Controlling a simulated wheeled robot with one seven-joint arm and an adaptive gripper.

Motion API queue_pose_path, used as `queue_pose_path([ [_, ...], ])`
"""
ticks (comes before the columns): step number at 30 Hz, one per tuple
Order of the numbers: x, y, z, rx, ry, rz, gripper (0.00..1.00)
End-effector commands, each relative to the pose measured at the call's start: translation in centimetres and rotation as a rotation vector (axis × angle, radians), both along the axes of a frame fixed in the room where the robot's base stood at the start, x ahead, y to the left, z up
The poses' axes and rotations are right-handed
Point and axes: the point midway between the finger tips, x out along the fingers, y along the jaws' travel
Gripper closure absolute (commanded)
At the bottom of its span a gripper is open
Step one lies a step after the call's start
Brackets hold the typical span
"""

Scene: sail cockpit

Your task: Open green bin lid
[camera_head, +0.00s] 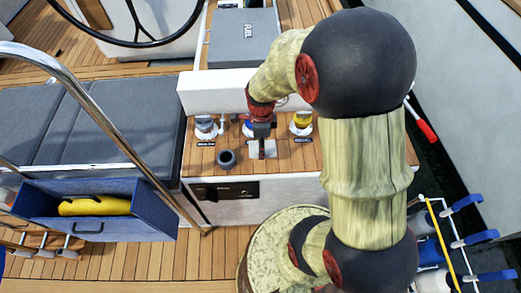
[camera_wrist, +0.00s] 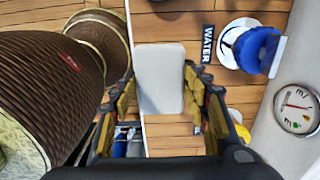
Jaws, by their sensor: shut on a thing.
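My gripper (camera_head: 262,141) points down over the wooden console top (camera_head: 285,165). In the wrist view its fingers (camera_wrist: 160,85) close on the two sides of a flat, pale grey rectangular piece (camera_wrist: 161,72). This piece also shows below my gripper in the head view (camera_head: 263,150). I cannot tell whether it is fixed to the console or what it belongs to. I cannot make out a green bin or a green lid in either view; my arm hides part of the console.
A blue box (camera_head: 100,215) holds a yellow object. A metal rail (camera_head: 110,115) curves across the left.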

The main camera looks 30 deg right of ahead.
Motion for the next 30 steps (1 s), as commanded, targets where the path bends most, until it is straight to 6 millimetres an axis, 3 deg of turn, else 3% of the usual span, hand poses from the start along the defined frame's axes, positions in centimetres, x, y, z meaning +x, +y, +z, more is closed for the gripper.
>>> queue_pose_path([
  [1,0.4,-0.3,-1.5,0.002,0.007,-0.001,0.78],
  [3,1.3,-0.7,-2.6,0.002,0.005,-0.001,0.78],
  [14,3.2,-1.5,-4.8,0.001,0.004,0.000,0.78],
  [21,3.5,-1.6,-8.1,0.001,0.004,0.001,0.78],
  [30,3.5,-1.6,-8.1,0.001,0.003,0.001,0.78],
])
